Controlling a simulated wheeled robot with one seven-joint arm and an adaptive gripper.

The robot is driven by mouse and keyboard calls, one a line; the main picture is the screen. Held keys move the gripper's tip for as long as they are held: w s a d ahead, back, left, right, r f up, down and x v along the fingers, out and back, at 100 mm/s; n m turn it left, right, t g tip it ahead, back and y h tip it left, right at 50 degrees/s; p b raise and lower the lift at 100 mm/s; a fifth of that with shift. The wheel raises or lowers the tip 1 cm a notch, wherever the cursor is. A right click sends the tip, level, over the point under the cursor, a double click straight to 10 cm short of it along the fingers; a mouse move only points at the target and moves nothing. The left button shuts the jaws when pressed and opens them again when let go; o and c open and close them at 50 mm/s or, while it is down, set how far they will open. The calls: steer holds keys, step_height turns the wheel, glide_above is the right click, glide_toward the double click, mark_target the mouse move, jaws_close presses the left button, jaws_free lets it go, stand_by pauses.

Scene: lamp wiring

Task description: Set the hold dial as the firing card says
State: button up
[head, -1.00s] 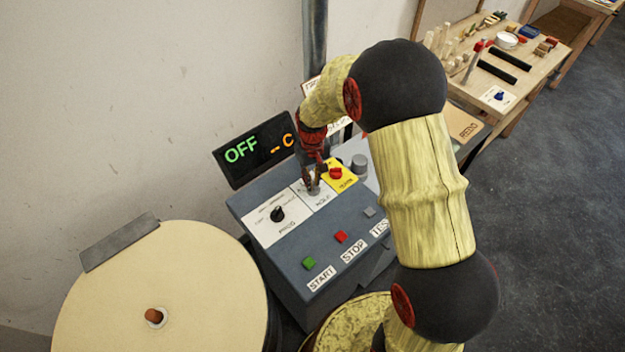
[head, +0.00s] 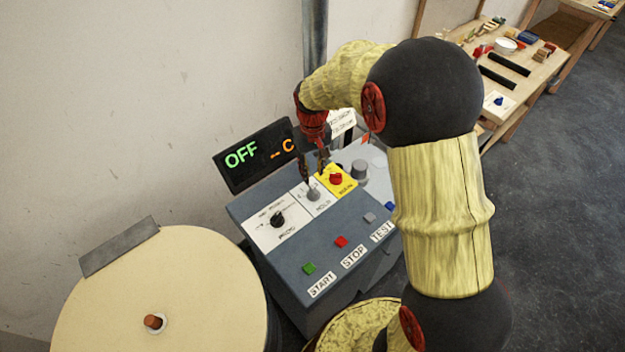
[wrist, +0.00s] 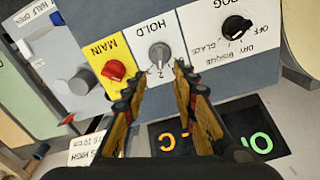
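The hold dial (head: 313,194) is a grey knob on a white plate marked HOLD, on the sloped control box. It also shows in the wrist view (wrist: 159,54), where its pointer is toward the gripper side, near a small mark like a 2. My gripper (head: 314,176) is above and behind the dial. In the wrist view its two fingers (wrist: 160,80) are spread with an empty gap, and the dial shows beyond the fingertips, clear of them. The firing card may be the white card (wrist: 88,150); its text is only partly readable.
The black PROG dial (head: 277,218) and red MAIN knob (head: 336,178) flank the hold dial. Green (head: 309,268) and red (head: 341,242) buttons sit lower on the panel. The display (head: 254,154) reads OFF and "--C". A round kiln lid (head: 200,280) is at the left.

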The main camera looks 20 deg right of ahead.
steer(key=shift+r, duration=2.05)
steer(key=s+r+t+b, duration=0.2)
steer(key=s+r+b, duration=0.2)
steer(key=s, duration=0.9)
steer(key=s+r+m+t+b, duration=0.1)
steer(key=s+r+t+b, duration=0.2)
steer(key=s, duration=1)
step_height(320, 180, up, 2)
steer(key=shift+s+r+t+b, duration=0.2)
steer(key=shift+s+t+b, duration=0.1)
steer(key=shift+b, duration=0.5)
steer(key=shift+w, duration=0.1)
